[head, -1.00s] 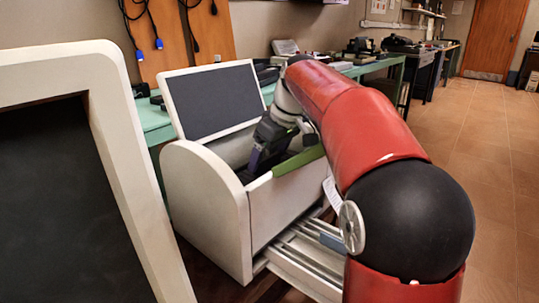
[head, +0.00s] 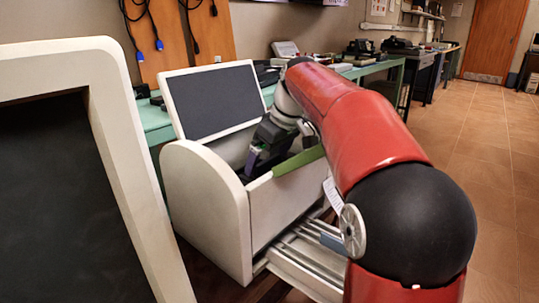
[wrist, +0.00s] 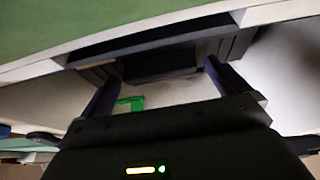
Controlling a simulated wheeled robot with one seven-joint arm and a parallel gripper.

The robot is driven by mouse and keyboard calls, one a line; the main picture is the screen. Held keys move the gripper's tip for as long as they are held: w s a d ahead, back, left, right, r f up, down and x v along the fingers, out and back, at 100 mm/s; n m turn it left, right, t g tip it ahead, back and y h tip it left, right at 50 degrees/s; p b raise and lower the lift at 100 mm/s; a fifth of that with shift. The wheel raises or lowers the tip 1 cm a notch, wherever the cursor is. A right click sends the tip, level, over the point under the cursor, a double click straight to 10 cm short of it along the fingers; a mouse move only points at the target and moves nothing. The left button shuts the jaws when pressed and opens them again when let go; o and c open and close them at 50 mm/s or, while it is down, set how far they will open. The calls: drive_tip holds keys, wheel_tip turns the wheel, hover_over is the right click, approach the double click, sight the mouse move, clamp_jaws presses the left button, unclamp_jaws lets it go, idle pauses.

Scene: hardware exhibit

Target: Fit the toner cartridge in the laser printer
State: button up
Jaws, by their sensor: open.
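The laser printer (head: 205,215) is the off-white box with its top open and its screen panel tilted up behind. My gripper (head: 253,165) reaches down into the opening, partly hidden by the front wall. In the wrist view my gripper (wrist: 162,80) is open, its two purple-dark fingers spread with nothing held between them. A long dark grey body, seemingly the toner cartridge (wrist: 160,62), lies across the printer's interior just beyond the fingertips. I cannot tell whether it is fully seated. A small green frame-like part (wrist: 130,103) shows near the left finger. The cartridge is hidden in the head view.
A green strip (head: 299,161) runs along the printer's front rim. A tray with rails (head: 305,255) sticks out low at the front. A large framed dark panel (head: 70,190) stands close at the left. A green bench (head: 385,65) runs behind; tiled floor is open at the right.

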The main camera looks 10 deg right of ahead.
drive_tip(key=p+v, duration=0.3)
drive_tip(key=v, duration=0.9)
drive_tip(key=shift+r, duration=0.25)
